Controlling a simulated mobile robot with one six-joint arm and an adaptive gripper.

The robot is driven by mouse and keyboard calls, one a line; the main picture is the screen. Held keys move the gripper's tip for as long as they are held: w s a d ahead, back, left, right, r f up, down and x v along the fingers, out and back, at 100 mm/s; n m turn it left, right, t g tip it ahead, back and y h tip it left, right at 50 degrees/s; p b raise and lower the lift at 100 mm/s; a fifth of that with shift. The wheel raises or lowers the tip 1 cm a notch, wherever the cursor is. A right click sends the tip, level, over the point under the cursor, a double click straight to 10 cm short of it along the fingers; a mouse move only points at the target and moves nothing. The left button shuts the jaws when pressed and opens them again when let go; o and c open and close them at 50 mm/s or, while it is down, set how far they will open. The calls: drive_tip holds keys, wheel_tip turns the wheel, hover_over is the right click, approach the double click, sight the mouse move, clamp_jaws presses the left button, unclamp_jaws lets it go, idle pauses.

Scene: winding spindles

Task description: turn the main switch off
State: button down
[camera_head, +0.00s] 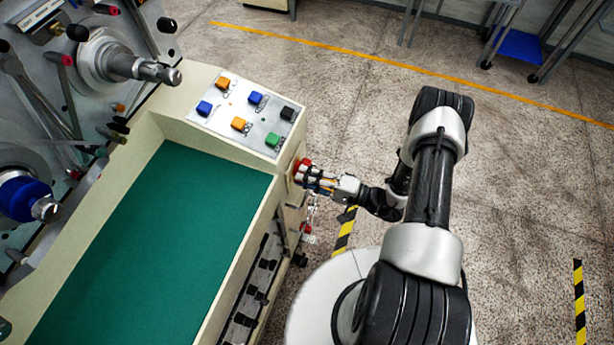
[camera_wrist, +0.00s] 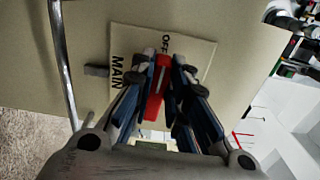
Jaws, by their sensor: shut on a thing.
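The main switch has a red handle (camera_wrist: 157,88) with a pale line along it, on a cream plate (camera_wrist: 203,54) marked MAIN and OFF. In the wrist view the handle stands nearly upright, leaning slightly, with its upper end just below the word OFF. My gripper (camera_wrist: 163,78) has its two fingers on either side of the handle and is shut on it. In the head view the red switch (camera_head: 300,167) is on the right end face of the machine, with my gripper (camera_head: 311,179) against it. The fingers hide part of the handle and plate.
A sloped panel (camera_head: 226,122) with several coloured buttons sits above the switch, beside a green work surface (camera_head: 150,240). A metal rail (camera_wrist: 65,70) runs near the plate. Another red knob (camera_head: 306,229) is lower on the machine.

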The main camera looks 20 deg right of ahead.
drive_tip(key=shift+f+n, duration=0.1)
drive_tip(key=shift+n, duration=0.3)
drive_tip(key=c, duration=1.6)
unclamp_jaws()
drive_tip(key=shift+o, duration=0.2)
drive_tip(key=shift+d, duration=0.1)
drive_tip(key=v, duration=1.2)
